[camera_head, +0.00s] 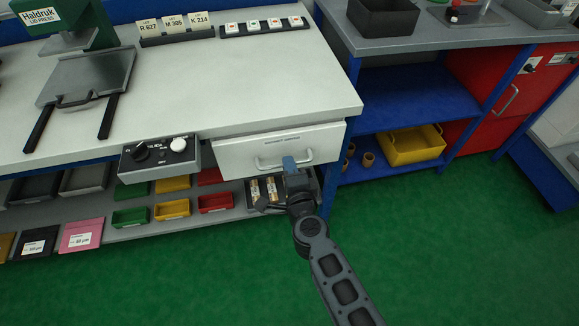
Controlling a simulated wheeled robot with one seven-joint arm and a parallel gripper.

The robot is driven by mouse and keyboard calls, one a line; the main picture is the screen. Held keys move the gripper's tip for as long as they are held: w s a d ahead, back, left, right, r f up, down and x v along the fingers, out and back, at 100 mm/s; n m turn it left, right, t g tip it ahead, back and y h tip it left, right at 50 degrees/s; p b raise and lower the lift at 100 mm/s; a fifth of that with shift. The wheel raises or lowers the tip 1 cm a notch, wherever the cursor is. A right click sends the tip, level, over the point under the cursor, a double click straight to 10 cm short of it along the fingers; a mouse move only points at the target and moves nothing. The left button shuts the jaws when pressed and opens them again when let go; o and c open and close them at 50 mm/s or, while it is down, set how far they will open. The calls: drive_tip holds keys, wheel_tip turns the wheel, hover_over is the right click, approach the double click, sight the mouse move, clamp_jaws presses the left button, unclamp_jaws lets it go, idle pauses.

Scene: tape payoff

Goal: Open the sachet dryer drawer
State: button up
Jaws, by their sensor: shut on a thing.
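The sachet dryer drawer (240,154) is a pale grey front with a small label, set under the right end of the white worktop. Its bar handle (266,165) runs across the lower part of the front. The drawer front stands a little forward of the worktop edge, and I cannot tell how far it is open. My gripper (289,163) is at the right part of the handle and shut on it. My gripper hides that part of the handle, and the fingertips are hard to make out.
A control box (160,155) with knobs sits left of the drawer. A lower shelf holds several coloured bins, including a red bin (215,202). A blue shelf unit (410,92) with a yellow crate (412,146) stands to the right. The green floor (220,275) in front is clear.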

clamp_jaws()
drive_tip(key=f+p+v, duration=0.2)
drive_tip(key=f+v, duration=0.1)
drive_tip(key=v, duration=1.4)
drive_tip(key=shift+s+d+f+p, duration=0.2)
drive_tip(key=shift+s+f+p, duration=0.1)
drive_tip(key=shift+s, duration=0.2)
drive_tip(key=o, duration=0.7)
unclamp_jaws()
drive_tip(key=shift+c, duration=0.2)
drive_tip(key=v, duration=0.7)
drive_tip(key=shift+s, duration=0.35)
drive_tip(key=shift+d+r, duration=0.1)
drive_tip(key=shift+d, duration=0.05)
